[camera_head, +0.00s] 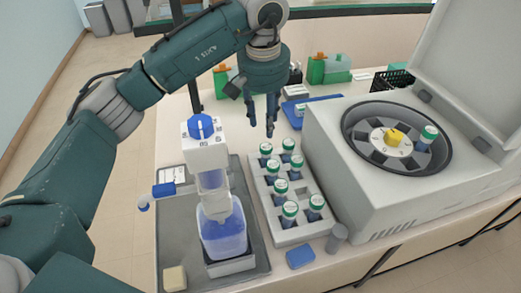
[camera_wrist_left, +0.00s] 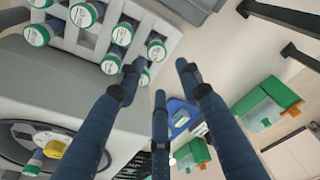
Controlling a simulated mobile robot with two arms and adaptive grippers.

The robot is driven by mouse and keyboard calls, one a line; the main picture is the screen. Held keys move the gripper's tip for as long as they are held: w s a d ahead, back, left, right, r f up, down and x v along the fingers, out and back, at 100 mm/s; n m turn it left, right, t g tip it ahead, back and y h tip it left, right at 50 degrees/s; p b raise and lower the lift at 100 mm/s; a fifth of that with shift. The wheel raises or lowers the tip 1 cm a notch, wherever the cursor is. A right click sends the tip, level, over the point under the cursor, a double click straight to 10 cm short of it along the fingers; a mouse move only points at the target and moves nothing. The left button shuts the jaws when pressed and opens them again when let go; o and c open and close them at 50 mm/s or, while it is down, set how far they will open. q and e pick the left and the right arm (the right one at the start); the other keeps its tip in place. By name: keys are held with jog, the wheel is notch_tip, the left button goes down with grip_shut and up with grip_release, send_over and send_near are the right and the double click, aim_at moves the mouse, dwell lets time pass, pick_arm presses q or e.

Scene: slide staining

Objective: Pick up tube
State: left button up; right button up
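Several tubes with green-and-white caps, such as the back-left tube (camera_head: 266,150), stand in a grey rack (camera_head: 267,203) in the head view. Another capped tube (camera_head: 428,136) sits in the open centrifuge. My left gripper (camera_head: 263,118) points down just behind and above the rack's back end, fingers spread and empty. In the left wrist view the gripper (camera_wrist_left: 160,83) shows three separated dark fingers. A capped tube (camera_wrist_left: 156,49) is close to the left fingertip; I cannot tell whether they touch. My right gripper is not in view.
The open centrifuge (camera_head: 330,165) stands right of the rack. A white dispenser with a blue dial (camera_head: 203,128) stands on a grey tray (camera_head: 180,235) at left. Green boxes (camera_head: 330,70) and a blue tray (camera_head: 296,120) are behind. A blue cap-like piece (camera_head: 300,257) lies in front.

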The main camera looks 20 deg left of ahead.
pick_arm(q)
jog(key=p, duration=0.1)
send_over(266, 146)
jog(key=f, duration=0.2)
jog(key=s+f, duration=0.1)
jog(key=f, duration=0.1)
jog(key=shift+d+f, duration=0.15)
jog(key=shift+w+f, duration=0.1)
jog(key=shift+f, duration=0.2)
jog(key=f+p, duration=0.2)
jog(key=f, duration=0.2)
jog(key=shift+w+f+p, duration=0.15)
jog(key=shift+w+p, duration=0.05)
jog(key=shift+p, duration=0.15)
jog(key=shift+w+f, duration=0.1)
jog(key=shift+f, duration=0.45)
jog(key=c, duration=0.9)
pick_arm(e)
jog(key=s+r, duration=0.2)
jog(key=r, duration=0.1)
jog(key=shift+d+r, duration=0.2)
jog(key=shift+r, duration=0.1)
